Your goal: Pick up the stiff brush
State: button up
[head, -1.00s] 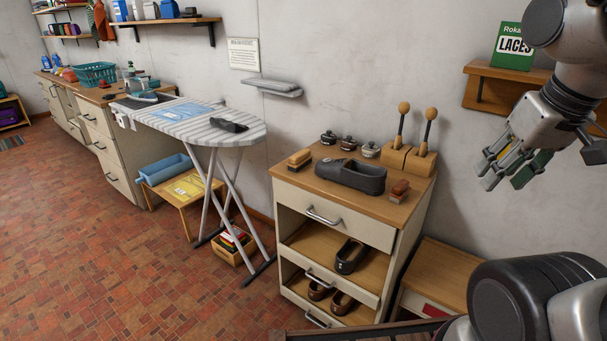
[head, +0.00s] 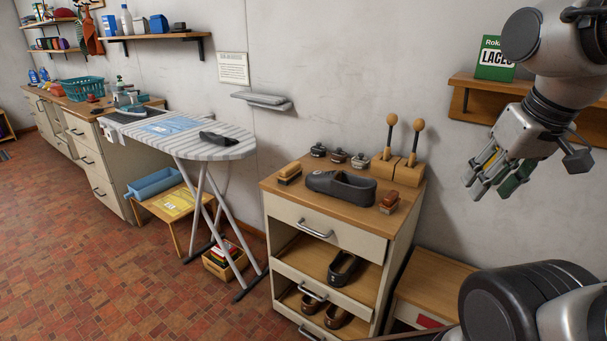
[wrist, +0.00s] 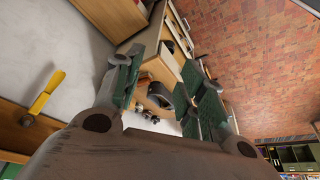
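Two brushes lie on the wooden top of the shoe cabinet (head: 318,231). The other brush (head: 389,201) is reddish brown and sits near the right front edge. I cannot tell which is the stiff one. My gripper (head: 490,176) is up at the right, in front of the wall, well apart from both brushes. Its fingers are spread with nothing held between them. The wrist view shows the green finger pads (wrist: 162,92) apart, with the cabinet top beyond them.
A dark shoe (head: 341,187) lies between the brushes. An ironing board (head: 215,146) is to the left. A wall shelf (head: 468,101) is behind my arm. Red tiled floor in front is clear.

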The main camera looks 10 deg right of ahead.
aim_at(288, 173)
jog(key=i+j, duration=0.55)
jog(key=i+j+u, duration=0.15)
jog(key=i+j, duration=0.4)
jog(key=i, duration=0.2)
